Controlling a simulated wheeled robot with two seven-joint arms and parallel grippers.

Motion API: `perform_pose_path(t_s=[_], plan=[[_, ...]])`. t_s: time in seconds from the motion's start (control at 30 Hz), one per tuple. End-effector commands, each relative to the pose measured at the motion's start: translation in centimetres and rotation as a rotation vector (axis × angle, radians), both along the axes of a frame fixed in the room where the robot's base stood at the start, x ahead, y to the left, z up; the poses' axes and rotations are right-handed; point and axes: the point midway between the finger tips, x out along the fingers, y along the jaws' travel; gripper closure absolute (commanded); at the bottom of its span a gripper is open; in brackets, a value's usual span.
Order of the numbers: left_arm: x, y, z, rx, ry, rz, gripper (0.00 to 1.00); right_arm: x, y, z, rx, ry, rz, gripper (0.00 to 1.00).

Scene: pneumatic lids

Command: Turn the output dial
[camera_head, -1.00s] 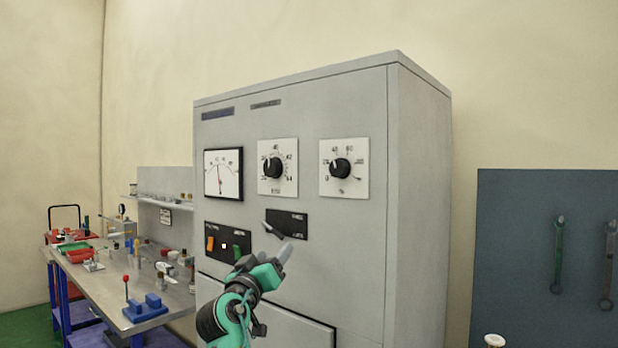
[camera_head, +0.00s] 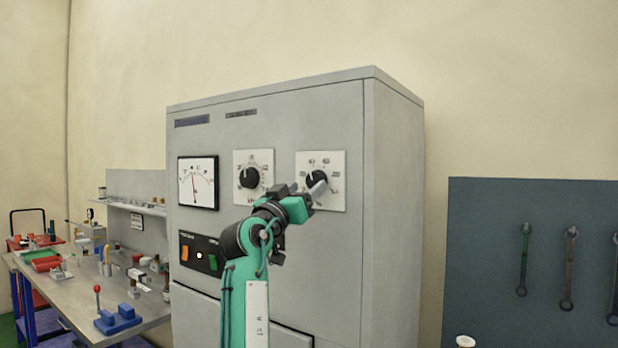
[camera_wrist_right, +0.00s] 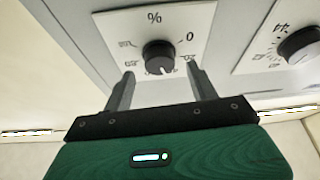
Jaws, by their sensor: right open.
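The output dial (camera_head: 316,179), a black knob on a white plate marked "%", is on the upper right of the grey cabinet's front. In the right wrist view the dial (camera_wrist_right: 159,56) appears upside down, just ahead of and between the fingertips. My right gripper (camera_head: 308,190) is raised in front of the dial's plate and hides its lower left part. In the right wrist view the gripper (camera_wrist_right: 160,82) is open, one finger on each side of the knob's line, and nothing is between the fingers. My left gripper is not in view.
A second dial (camera_head: 249,177) sits left of the output dial, and a needle meter (camera_head: 197,183) further left. A switch panel (camera_head: 200,255) is below. A workbench (camera_head: 75,290) with small items stands left; a tool board (camera_head: 500,240) hangs right.

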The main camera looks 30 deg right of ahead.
Motion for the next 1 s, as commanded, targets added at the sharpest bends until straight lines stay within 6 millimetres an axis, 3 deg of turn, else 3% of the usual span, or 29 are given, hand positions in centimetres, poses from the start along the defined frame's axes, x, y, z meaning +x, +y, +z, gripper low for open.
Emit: perform_pose_path(t_s=[0.2, 0.53, 0.57, 0.7, 0.8, 1.0], plan=[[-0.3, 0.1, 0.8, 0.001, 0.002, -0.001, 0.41, 0.9, -1.9, 0.9, 0.0, 0.002, 0.0, 0.41], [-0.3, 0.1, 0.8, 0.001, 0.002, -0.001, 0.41, 1.1, -2.2, 0.9, 0.0, 0.0, 0.001, 0.41], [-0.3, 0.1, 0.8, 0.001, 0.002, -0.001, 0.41, 1.1, -2.2, 0.9, 0.0, 0.0, 0.001, 0.43], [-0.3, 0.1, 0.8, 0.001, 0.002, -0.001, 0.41, 1.1, -2.2, 0.9, 0.0, 0.0, 0.001, 0.71], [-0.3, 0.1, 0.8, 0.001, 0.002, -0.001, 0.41, 1.1, -2.2, 0.9, 0.0, 0.001, 0.002, 0.86], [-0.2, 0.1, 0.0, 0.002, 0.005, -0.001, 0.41, 1.1, -2.2, 0.7, 0.009, -0.022, 0.001, 0.86]])
